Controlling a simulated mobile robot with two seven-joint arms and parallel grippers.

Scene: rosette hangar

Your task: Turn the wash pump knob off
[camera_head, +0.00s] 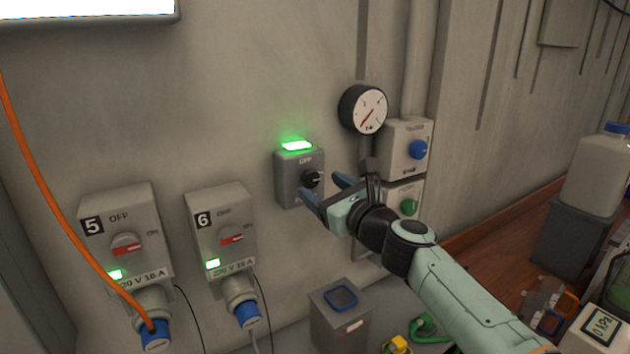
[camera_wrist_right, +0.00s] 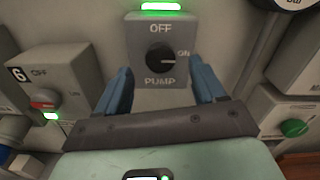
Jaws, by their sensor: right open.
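The grey pump box (camera_head: 288,176) is on the wall, with a lit green lamp (camera_head: 296,146) on top. Its black round knob (camera_head: 312,179) also shows in the right wrist view (camera_wrist_right: 160,59), where its white mark points right to ON; OFF is printed above it and PUMP below. My right gripper (camera_head: 324,188) is open and empty, just in front of the box. In the right wrist view its blue fingers (camera_wrist_right: 160,76) stand left and right of the knob, apart from it. My left gripper is not in view.
Socket boxes 5 (camera_head: 148,205) and 6 (camera_head: 205,232) with red switches are to the left. A pressure gauge (camera_head: 363,109) is above right. A box with a blue knob (camera_head: 418,150) and one with a green knob (camera_head: 409,207) are to the right. An orange cable (camera_head: 45,190) hangs at far left.

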